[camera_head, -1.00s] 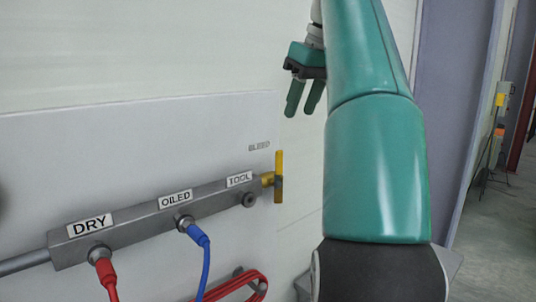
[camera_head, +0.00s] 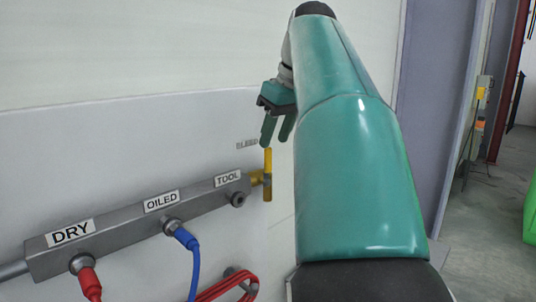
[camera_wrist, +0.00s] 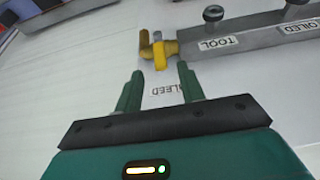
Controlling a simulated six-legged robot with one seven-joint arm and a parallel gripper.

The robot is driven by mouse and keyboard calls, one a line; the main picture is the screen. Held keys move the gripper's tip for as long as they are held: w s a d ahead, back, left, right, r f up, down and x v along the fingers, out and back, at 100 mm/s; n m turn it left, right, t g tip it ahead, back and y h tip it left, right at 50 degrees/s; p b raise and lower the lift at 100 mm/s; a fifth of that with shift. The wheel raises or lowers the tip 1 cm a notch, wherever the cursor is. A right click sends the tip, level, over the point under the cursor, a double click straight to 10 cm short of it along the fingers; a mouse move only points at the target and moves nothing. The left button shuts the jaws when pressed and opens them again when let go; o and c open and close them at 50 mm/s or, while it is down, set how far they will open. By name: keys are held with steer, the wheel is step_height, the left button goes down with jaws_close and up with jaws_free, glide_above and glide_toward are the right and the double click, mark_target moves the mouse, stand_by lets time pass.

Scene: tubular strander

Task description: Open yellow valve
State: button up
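The yellow valve (camera_head: 267,161) is on the right end of a grey manifold bar (camera_head: 130,225). Its flat handle stands upright in the head view, crossing a brass-coloured stem. In the wrist view the valve (camera_wrist: 158,50) lies just beyond my fingertips, roughly in line with the gap. My gripper (camera_head: 275,141) points down just above the handle's top end in the head view. The two green fingers are apart and nothing is between them in the wrist view (camera_wrist: 160,72). Whether a finger touches the handle cannot be told.
The bar has DRY, OILED and TOOL labels. A red hose (camera_head: 88,280) and a blue hose (camera_head: 191,262) plug into it. A coiled red hose (camera_head: 235,282) hangs below. The pale wall panel (camera_head: 110,140) is close behind. Open floor (camera_head: 490,215) lies at the right.

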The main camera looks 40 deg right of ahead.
mark_target(270, 150)
steer(key=x, duration=0.5)
steer(key=shift+w+f, duration=0.2)
steer(key=shift+f, duration=0.15)
jaws_close()
